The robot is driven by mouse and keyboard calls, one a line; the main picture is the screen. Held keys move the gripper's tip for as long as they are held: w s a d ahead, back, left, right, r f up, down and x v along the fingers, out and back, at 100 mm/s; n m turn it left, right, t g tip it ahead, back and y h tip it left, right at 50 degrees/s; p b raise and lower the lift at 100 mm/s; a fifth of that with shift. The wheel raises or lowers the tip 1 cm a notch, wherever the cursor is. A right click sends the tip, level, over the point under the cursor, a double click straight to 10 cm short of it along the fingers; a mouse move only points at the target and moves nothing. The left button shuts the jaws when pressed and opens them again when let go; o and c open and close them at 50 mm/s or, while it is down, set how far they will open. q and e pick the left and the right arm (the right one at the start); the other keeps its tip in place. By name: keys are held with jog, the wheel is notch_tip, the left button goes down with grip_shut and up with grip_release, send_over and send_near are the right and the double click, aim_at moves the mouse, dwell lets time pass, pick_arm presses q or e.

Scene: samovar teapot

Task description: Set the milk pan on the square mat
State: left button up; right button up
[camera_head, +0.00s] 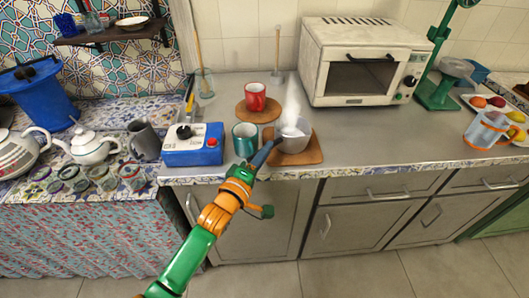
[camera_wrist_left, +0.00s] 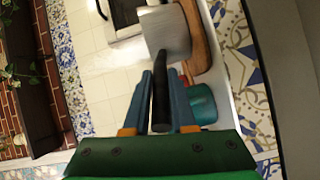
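The grey milk pan (camera_head: 293,139) shows at the middle of the head view, with white steam rising from it. It is over the brown wooden square mat (camera_head: 312,155); I cannot tell whether its base touches the mat. My left gripper (camera_head: 262,155) reaches it from the front left. In the left wrist view, the two blue fingers (camera_wrist_left: 160,100) stand on either side of the dark handle and appear closed on it. The pan body (camera_wrist_left: 165,30) lies beyond the fingertips, beside the mat's edge (camera_wrist_left: 201,40). My right gripper is not in view.
A teal mug (camera_head: 244,138) stands just left of the pan. A red mug (camera_head: 255,96) stands on a round mat (camera_head: 243,115) behind. A blue box (camera_head: 192,154) is farther left, and a white oven (camera_head: 362,65) behind right. The counter (camera_head: 380,135) right of the mat is clear.

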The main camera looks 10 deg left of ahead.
pick_arm(q)
jog(key=o, duration=0.4)
jog(key=shift+o, duration=0.2)
jog(key=shift+r, duration=0.1)
jog(key=v, duration=1.2)
jog(key=s+a+f+m+g+y, duration=0.1)
jog(key=s+a+f+m+g, duration=0.15)
jog(key=f, duration=1.05)
jog(key=s+a+f+m+g+y, duration=0.1)
jog(key=s+f+m+g+y, duration=0.2)
jog(key=f, duration=0.9)
jog(key=s+f+m+g, duration=0.5)
jog(key=s+f, duration=0.3)
jog(key=s, duration=0.4)
jog(key=s+a+f+m+g, duration=0.1)
jog(key=s+f+m+g, duration=0.4)
jog(key=s+f, duration=0.4)
jog(key=s, duration=0.4)
jog(key=shift+s+f+g+p, duration=0.3)
jog(key=shift+f+g+p, duration=0.05)
